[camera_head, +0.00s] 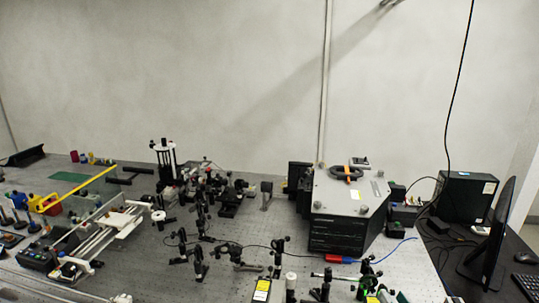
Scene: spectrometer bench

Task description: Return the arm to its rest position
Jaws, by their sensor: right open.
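Only a small grey metallic piece shows at the top edge, right of centre, and it looks like the tip of my right gripper (390,3). It is high in front of the wall, far above the bench and apart from everything on it. Nothing is seen held in it. The rest of the right arm is out of the picture. My left gripper and left arm are not in view.
The optical table (225,275) is crowded with optics on posts (197,262). A grey instrument box (345,215) stands right of centre. A monitor (492,240) and a black computer case (467,197) stand at the right. A cable (458,80) hangs before the otherwise clear wall.

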